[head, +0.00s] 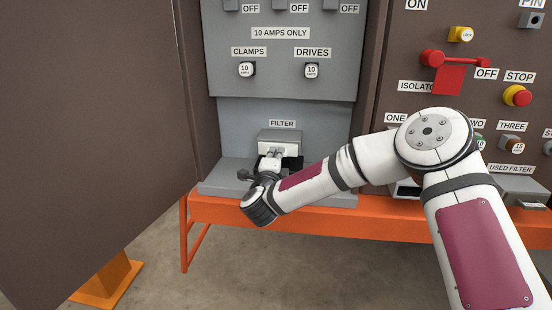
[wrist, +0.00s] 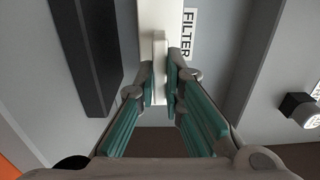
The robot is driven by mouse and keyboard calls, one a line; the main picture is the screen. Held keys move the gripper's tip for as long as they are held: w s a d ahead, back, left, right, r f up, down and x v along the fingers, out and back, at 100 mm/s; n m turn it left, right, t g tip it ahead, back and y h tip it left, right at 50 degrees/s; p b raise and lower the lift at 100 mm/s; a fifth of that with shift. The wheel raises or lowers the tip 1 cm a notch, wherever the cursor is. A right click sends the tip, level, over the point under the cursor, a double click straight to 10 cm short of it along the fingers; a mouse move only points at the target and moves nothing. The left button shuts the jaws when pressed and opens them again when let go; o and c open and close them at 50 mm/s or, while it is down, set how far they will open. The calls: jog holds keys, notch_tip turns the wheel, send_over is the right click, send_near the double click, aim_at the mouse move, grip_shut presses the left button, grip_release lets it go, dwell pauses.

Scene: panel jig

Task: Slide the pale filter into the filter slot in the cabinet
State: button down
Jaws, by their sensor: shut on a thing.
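The pale filter (head: 291,150) shows in the head view as a white front face just below the FILTER label, at the grey housing (head: 281,134) in the cabinet. In the wrist view the filter (wrist: 146,30) is a white strip with a raised tab toward me. My gripper (head: 273,155) is in front of the filter. In the wrist view its teal-padded fingers (wrist: 160,84) are shut on the tab. The slot opening is hidden behind the filter, and I cannot tell how deep the filter sits.
The grey cabinet panel (head: 230,118) rises behind, with fuses above. A grey ledge (head: 222,180) and orange bench rail (head: 222,210) lie below. A brown door (head: 95,120) stands open at the left. A used-filter box (head: 520,185) and red isolator handle (head: 449,78) are at the right.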

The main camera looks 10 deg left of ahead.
jog(key=shift+w, duration=0.6)
jog(key=c, duration=1.6)
grip_release()
jog(key=shift+s, duration=0.1)
jog(key=s, duration=1.2)
jog(key=shift+a, duration=0.2)
jog(key=shift+f, duration=0.1)
